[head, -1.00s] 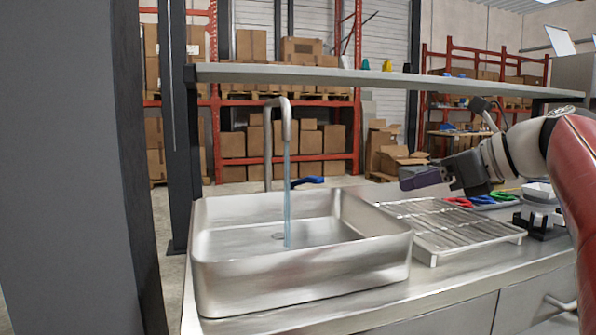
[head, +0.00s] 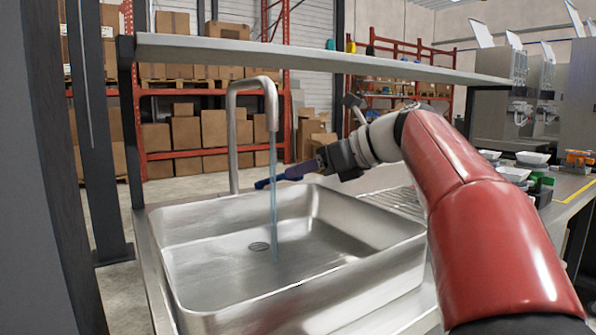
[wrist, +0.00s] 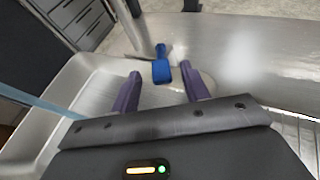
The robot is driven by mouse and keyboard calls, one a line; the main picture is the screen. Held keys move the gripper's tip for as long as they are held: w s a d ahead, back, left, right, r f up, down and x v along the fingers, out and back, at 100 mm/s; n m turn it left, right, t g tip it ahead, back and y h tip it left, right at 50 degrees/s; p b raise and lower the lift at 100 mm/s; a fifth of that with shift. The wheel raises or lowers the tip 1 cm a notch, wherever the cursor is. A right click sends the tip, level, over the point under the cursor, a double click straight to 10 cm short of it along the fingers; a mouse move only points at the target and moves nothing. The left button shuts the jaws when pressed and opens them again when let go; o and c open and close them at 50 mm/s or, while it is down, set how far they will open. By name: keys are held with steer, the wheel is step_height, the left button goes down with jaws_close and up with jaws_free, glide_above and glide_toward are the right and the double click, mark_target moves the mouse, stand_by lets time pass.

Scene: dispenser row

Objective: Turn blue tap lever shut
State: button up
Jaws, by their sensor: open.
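The tap (head: 233,130) is a tall grey bent pipe behind the left part of the steel sink. A blue stream of water (head: 273,215) runs from its spout down to the basin. The blue lever (head: 262,184) shows at the tap's right, partly hidden by my gripper (head: 292,174). In the wrist view the lever (wrist: 161,69) lies between the ends of my two purple fingers, with a gap on each side. My gripper (wrist: 160,74) is open and I see no touch. The head view hides how close the fingers are to the lever.
The steel sink (head: 190,285) fills the counter in front, with a drain rack (head: 398,202) at its right. A long shelf (head: 330,58) runs above, and a dark post (head: 95,150) stands at the left. White bowls (head: 513,174) sit at the far right.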

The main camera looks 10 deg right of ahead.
steer(key=shift+x, duration=1)
jaws_close()
